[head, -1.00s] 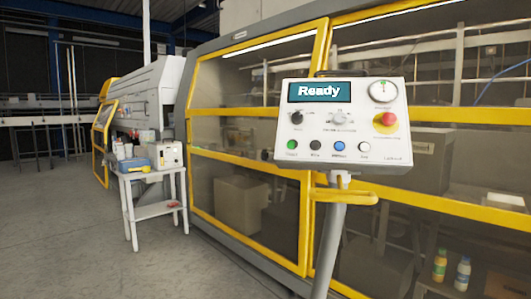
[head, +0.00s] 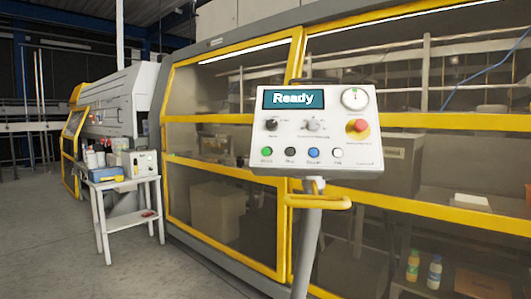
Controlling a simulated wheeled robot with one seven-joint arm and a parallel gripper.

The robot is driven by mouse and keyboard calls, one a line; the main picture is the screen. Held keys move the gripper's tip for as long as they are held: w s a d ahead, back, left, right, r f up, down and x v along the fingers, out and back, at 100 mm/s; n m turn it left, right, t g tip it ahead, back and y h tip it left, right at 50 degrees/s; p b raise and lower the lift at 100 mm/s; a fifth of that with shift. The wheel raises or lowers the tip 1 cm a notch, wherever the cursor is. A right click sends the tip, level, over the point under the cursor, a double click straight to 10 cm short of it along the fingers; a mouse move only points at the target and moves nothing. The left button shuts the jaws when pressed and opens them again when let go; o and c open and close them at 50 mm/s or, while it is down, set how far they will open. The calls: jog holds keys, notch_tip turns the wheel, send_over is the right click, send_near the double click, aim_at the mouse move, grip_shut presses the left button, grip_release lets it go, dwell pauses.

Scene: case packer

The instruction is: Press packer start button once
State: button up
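The packer's control panel (head: 345,110) is a white box on a grey post, right of the picture's middle. Its screen (head: 292,97) reads "Ready". Along the bottom row are a green button (head: 267,152) at the left, a black button (head: 290,152), a blue button (head: 313,153) and a white button (head: 337,153). Their small labels are too blurred to read surely. A red emergency-stop knob (head: 357,128) on a yellow base sits at the right. My gripper is not in view.
The packer's yellow-framed enclosure (head: 220,170) stands behind the panel. A yellow handle (head: 318,202) juts out below the panel. A small white side table (head: 128,183) with bottles and boxes stands at the left. Grey floor (head: 60,255) is open at the front left.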

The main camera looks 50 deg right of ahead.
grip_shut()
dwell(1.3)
